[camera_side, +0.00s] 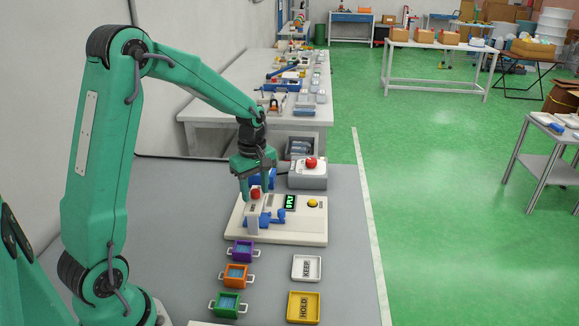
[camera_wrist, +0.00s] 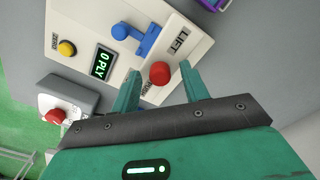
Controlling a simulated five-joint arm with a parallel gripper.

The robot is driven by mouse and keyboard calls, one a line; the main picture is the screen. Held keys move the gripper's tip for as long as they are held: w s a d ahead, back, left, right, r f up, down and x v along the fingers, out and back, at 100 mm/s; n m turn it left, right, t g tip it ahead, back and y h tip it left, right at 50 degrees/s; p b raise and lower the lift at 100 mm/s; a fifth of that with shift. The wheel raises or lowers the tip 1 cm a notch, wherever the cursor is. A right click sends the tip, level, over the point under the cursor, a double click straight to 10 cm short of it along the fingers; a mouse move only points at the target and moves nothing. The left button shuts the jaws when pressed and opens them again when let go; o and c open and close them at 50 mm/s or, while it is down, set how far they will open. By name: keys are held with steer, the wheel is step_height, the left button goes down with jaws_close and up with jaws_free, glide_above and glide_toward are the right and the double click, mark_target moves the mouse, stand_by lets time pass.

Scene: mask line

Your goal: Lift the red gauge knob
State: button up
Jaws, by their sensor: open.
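The red gauge knob (camera_side: 255,192) stands on the cream gauge board in the side view, right below my gripper. In the wrist view the red knob (camera_wrist: 160,73) shows as a round red ball near the end of the "LIFT" plate. My gripper (camera_wrist: 160,88) is open, with one green finger on each side of the knob and gaps between. In the side view my gripper (camera_side: 256,188) points down over the board's upper left part. Whether the fingers touch the knob cannot be told. The display (camera_wrist: 102,62) reads "0 PLY".
The gauge board (camera_side: 300,234) also bears a yellow button (camera_side: 312,203) and a blue lever (camera_wrist: 120,32). A grey box with a red button (camera_side: 310,163) stands behind it. Purple, orange and green trays (camera_side: 223,305), a white KEEP tray (camera_side: 306,278) and a yellow HOLD tray (camera_side: 291,308) lie in front.

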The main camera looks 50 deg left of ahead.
mark_target(255, 190)
jaws_close()
steer(key=shift+r, duration=1.3)
jaws_free()
step_height(255, 190, up, 8)
steer(key=shift+f, duration=0.1)
